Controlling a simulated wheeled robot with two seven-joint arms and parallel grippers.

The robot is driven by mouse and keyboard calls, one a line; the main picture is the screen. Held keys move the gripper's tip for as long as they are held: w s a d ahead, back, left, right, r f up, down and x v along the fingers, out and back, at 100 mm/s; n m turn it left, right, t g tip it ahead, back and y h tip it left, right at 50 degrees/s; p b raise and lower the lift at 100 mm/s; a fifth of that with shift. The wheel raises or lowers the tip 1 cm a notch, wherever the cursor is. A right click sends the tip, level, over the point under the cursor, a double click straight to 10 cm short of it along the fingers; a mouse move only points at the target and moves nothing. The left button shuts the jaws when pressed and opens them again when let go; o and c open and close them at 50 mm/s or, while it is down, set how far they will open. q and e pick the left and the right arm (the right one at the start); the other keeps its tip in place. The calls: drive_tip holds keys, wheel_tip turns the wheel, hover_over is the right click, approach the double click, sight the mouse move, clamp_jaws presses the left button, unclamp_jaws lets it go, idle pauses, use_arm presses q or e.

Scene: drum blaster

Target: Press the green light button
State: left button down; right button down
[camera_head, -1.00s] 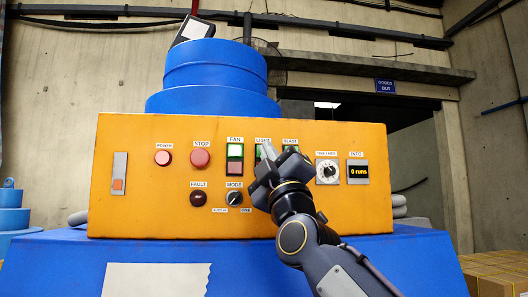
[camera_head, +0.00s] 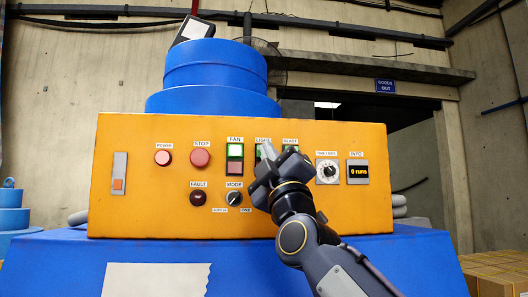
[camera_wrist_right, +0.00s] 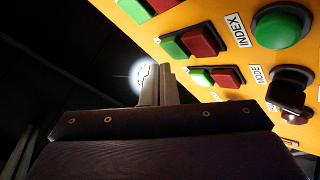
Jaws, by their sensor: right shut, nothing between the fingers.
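The orange control panel (camera_head: 140,215) faces me. The LIGHT label (camera_head: 263,140) is at upper middle, with a sliver of its green button (camera_head: 259,152) below it. My right gripper (camera_head: 268,148) covers most of that button and what lies under it. Its fingers are shut and empty, pointing at the panel; the head view does not show whether they touch it. In the right wrist view the shut fingers (camera_wrist_right: 158,85) are beside green and red button pairs, the closest having a green half (camera_wrist_right: 200,77). I cannot tell which pair is LIGHT there. My left gripper is out of view.
The FAN switch (camera_head: 235,151) is just left of LIGHT, and the BLAST switch (camera_head: 291,149) just right, partly behind my gripper. The MODE knob (camera_head: 234,198) is below FAN.

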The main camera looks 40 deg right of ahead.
drive_tip(key=shift+w, duration=0.15)
idle(0.7)
drive_tip(key=shift+w+d, duration=0.2)
drive_tip(key=shift+w, duration=0.05)
drive_tip(key=shift+w+d, duration=0.2)
drive_tip(key=shift+w, duration=0.2)
idle(0.8)
drive_tip(key=shift+s+a, duration=0.4)
drive_tip(key=shift+s, duration=0.35)
drive_tip(key=s+a, duration=0.1)
drive_tip(key=s, duration=0.1)
drive_tip(key=s+a+b, duration=0.1)
drive_tip(key=s, duration=0.1)
drive_tip(key=shift+s+a, duration=0.2)
idle(0.3)
